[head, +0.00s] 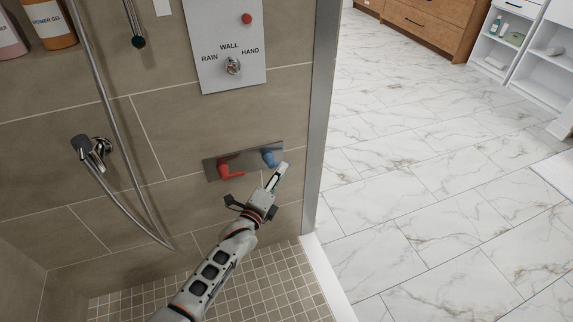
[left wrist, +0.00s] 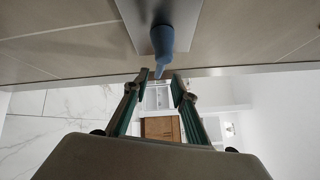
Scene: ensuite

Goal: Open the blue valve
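The blue valve (head: 270,158) is a small blue lever on the right end of a metal plate (head: 243,158) on the tiled shower wall. In the left wrist view the blue valve (left wrist: 162,42) shows at top centre, with its narrow tip pointing down towards the gap between the fingers. My left gripper (head: 258,186) is open, its fingers apart and empty. One finger reaches up close to the blue valve; I cannot tell whether it touches. The fingers also show in the left wrist view (left wrist: 160,80). My right gripper is not in view.
A red valve (head: 229,169) sits on the same plate, left of the blue one. A control panel (head: 226,45) is above. A shower hose (head: 108,115) hangs at left from a wall bracket (head: 93,150). A metal-edged partition (head: 316,120) stands close on the right.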

